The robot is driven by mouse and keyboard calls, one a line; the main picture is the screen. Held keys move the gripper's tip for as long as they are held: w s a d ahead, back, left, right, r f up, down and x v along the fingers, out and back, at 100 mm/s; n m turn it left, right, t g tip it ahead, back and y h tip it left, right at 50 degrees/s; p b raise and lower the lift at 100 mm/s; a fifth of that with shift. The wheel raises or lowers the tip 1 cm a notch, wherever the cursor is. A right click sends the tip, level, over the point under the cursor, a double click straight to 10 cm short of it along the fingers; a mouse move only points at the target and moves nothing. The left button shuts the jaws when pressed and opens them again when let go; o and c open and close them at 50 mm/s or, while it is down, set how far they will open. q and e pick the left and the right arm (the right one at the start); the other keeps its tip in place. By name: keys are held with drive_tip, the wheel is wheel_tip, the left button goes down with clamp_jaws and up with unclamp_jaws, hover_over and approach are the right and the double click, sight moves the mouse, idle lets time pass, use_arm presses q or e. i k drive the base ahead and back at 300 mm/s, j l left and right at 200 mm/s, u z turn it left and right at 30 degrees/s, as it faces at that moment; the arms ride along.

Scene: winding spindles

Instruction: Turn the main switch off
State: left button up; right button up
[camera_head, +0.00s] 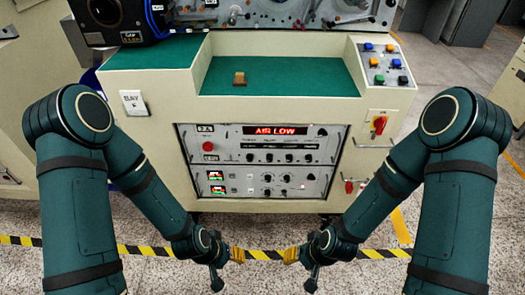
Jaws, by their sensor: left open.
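A control panel (265,158) with an "AIR LOW" display is between my arms. A button box (384,66) is above the switch. A red valve-like part (349,187) is below it. A small brown block (240,79) lies on the green shelf (285,76). Yellow-black tape (140,250) crosses the floor.

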sight(380, 124)
drive_tip(key=i+l, duration=0.1)
drive_tip(key=l, duration=0.35)
drive_tip(key=i+l, duration=0.15)
drive_tip(key=l, duration=0.35)
drive_tip(key=i+l, duration=0.1)
drive_tip(key=l, duration=0.35)
drive_tip(key=i+l, duration=0.15)
drive_tip(key=l, duration=0.35)
drive_tip(key=i+l+u, duration=0.1)
drive_tip(key=l, duration=0.35)
drive_tip(key=i+l, duration=0.1)
drive_tip(key=l, duration=0.35)
drive_tip(key=i+l, duration=0.1)
drive_tip(key=l, duration=0.4)
